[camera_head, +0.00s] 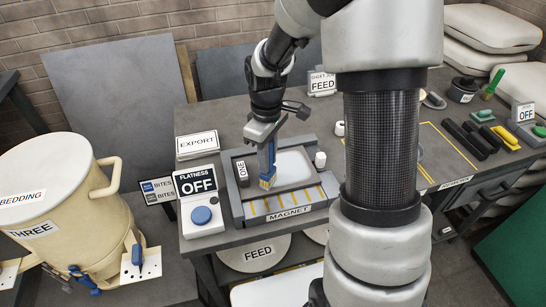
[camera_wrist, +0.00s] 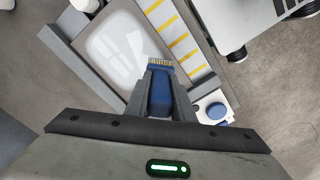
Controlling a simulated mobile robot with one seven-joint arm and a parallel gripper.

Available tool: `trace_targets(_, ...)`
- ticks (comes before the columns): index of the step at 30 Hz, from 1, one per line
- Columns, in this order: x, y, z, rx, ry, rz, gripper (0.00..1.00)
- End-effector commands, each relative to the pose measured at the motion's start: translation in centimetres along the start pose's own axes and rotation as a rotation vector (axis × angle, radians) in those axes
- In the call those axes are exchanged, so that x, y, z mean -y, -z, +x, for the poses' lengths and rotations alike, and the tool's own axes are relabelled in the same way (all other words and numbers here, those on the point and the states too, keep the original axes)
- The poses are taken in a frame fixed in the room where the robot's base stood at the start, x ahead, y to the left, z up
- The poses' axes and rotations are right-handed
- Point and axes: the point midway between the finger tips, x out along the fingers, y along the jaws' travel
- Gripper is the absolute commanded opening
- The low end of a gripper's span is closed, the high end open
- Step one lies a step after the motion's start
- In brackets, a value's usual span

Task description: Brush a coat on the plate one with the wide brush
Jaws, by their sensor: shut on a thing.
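Plate one is a pale, rounded plate (camera_head: 294,168) lying in a grey fixture (camera_head: 234,206). A small dark block marked ONE (camera_head: 242,171) stands at its left. The plate also shows in the wrist view (camera_wrist: 118,45), glossy with bright reflections; I cannot tell whether it bears any coat. My gripper (camera_head: 266,143) is above the plate's left front part, shut on the blue handle of the wide brush (camera_head: 266,166). In the wrist view the brush (camera_wrist: 160,92) sits between the fingers, its tan bristles at the plate's edge. Whether they touch it is unclear.
A strip with yellow lines marked MAGNET (camera_head: 288,211) runs along the fixture's front. A FLATNESS OFF box with a blue button (camera_head: 201,215) stands left. A small white cylinder (camera_head: 320,159) stands right of the plate. Sponges and dark blocks (camera_head: 480,138) lie far right.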

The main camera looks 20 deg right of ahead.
Motion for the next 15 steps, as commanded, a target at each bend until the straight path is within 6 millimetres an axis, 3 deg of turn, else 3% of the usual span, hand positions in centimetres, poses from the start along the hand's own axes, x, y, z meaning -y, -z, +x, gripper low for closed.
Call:
trace_targets(10, 0.0, 0.0, -0.1, 0.0, 0.0, 0.0, 0.0)
trace_targets(15, 0.0, 0.0, -1.2, -0.001, -0.001, 0.0, 0.0)
